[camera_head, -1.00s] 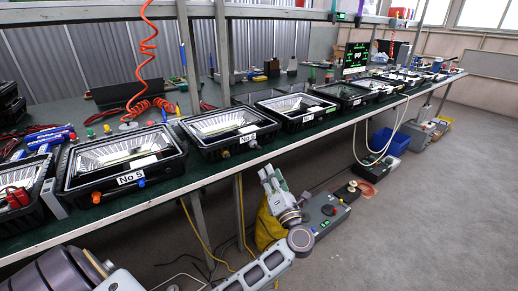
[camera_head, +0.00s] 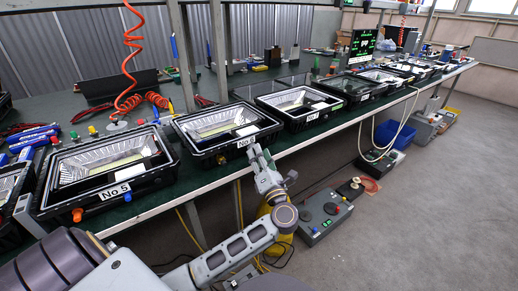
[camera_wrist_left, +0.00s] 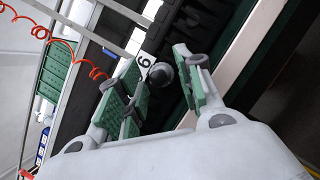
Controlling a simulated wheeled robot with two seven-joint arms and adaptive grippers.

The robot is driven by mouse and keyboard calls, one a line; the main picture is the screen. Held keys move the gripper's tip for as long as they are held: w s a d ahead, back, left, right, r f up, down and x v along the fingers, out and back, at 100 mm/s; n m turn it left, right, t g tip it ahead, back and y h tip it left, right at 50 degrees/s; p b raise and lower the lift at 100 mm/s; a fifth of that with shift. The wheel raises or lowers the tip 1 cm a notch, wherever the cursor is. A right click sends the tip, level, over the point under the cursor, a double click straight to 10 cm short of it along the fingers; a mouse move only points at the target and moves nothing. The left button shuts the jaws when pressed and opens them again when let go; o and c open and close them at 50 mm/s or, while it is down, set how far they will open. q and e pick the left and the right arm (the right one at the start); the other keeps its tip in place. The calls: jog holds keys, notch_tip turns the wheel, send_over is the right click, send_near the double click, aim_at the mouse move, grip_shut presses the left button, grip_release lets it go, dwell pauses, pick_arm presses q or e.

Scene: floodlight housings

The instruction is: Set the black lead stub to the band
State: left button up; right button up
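The No 6 housing (camera_head: 215,150) is a black floodlight frame with a bright reflector, at the front edge of the bench. My left gripper (camera_head: 261,151) is at its front right corner, beside the number label. In the left wrist view my left gripper (camera_wrist_left: 165,75) is open, its green pads apart. A dark rounded stub (camera_wrist_left: 161,73), likely the black lead stub, shows between the fingertips next to the label with the 6. I cannot tell whether the pads touch it. The stub is hidden in the head view, and I cannot make out a band. My right gripper is not in view.
The No 5 housing (camera_head: 105,178) stands to the left with orange and blue knobs on its front. The No 7 housing (camera_head: 300,105) stands to the right. An orange coiled hose (camera_head: 132,60) hangs over the bench. A grey control box (camera_head: 322,215) lies on the floor below.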

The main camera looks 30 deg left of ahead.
pick_arm(q)
jog(key=shift+w+a+r, duration=0.2)
jog(key=shift+w+a, duration=0.15)
jog(key=shift+a, duration=0.1)
grip_shut()
